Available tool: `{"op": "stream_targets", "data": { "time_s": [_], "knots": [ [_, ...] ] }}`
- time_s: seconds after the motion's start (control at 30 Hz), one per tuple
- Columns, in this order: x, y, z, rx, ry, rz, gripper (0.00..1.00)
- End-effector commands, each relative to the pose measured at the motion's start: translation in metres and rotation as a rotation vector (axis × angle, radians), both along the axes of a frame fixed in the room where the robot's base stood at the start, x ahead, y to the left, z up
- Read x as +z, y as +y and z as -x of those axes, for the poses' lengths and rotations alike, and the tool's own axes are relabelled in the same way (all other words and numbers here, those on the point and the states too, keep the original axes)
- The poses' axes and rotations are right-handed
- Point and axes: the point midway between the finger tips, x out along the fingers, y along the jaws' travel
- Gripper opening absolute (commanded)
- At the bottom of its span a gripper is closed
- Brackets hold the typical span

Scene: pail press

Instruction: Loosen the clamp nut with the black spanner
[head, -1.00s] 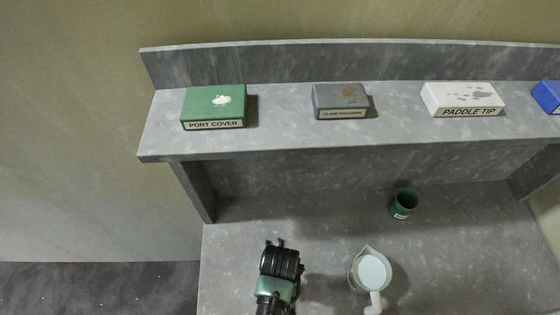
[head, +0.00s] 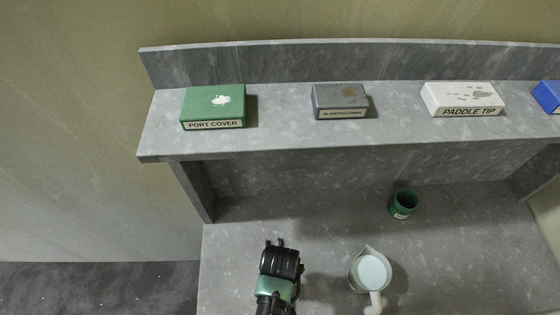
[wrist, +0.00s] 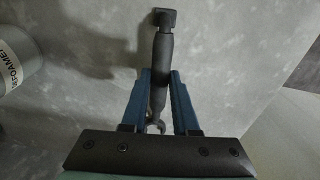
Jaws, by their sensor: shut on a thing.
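In the wrist view, my gripper (wrist: 161,76) has its two blue fingers shut on the black spanner (wrist: 161,52), around its dark shaft. The spanner has a blocky end (wrist: 164,17) beyond the fingertips and a hooked end below, between the fingers. It is over a grey surface, and its shadow falls to the left; I cannot tell whether it touches the surface. In the head view my gripper is at the bottom, left of centre, mostly hidden by my own wrist. I see no clamp nut in either view.
A shelf (head: 300,140) over the grey bench (head: 330,215) holds a green box (head: 212,103), grey box (head: 341,98), white box (head: 462,95) and part of a blue box (head: 549,95). A labelled white container (wrist: 14,50) is left of my gripper.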

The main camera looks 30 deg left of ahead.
Motion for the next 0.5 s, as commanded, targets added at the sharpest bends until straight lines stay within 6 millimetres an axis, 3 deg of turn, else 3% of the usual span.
{"op": "stream_targets", "data": {
  "time_s": [0.27,0.5],
  "knots": [
    [0.004,0.000,-0.001,0.000,-0.002,0.000,0.00],
    [0.027,0.000,-0.001,0.000,-0.001,0.000,0.00]
  ]
}}
